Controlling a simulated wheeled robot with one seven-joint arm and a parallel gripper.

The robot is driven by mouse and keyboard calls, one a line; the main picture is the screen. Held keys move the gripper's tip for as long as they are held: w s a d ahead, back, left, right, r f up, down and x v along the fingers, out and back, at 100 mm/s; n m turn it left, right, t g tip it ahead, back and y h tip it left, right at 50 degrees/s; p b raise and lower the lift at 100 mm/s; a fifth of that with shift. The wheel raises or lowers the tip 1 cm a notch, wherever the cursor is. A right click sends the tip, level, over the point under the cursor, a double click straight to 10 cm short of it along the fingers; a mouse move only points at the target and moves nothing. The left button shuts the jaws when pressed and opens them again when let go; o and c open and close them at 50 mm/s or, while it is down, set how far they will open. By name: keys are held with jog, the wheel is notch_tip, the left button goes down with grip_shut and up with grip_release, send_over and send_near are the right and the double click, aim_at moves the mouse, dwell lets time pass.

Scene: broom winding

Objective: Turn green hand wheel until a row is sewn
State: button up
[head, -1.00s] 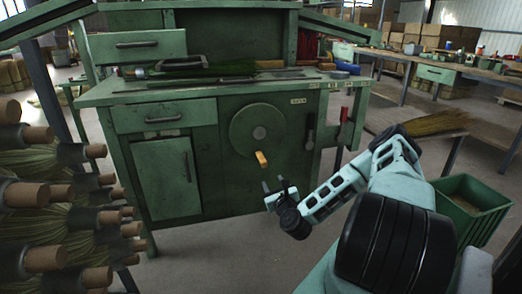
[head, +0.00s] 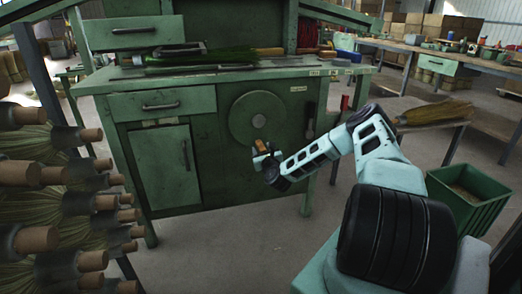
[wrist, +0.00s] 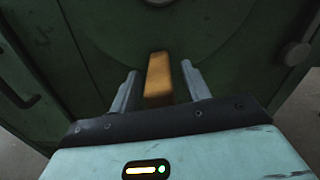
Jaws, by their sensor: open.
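The green hand wheel (head: 252,112) is a round disc on the front of the green workbench. Its orange-brown handle (head: 259,144) sticks out below the hub. In the wrist view the handle (wrist: 159,80) stands between the two fingers of my gripper (wrist: 160,92), with a gap visible on the right side and a small one on the left. My gripper (head: 263,157) is open around the handle. The wheel's lower part (wrist: 205,40) fills the top of the wrist view. In the head view my gripper hides part of the handle.
The green workbench (head: 165,104) carries a broom (head: 225,56) on its top. A rack of brooms (head: 60,200) stands close at the left. A green bin (head: 468,195) is at the right, near a bench with a straw broom (head: 437,113).

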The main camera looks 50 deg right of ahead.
jog(key=shift+x, duration=1)
grip_shut()
jog(key=shift+s+d, duration=0.1)
jog(key=shift+d, duration=0.05)
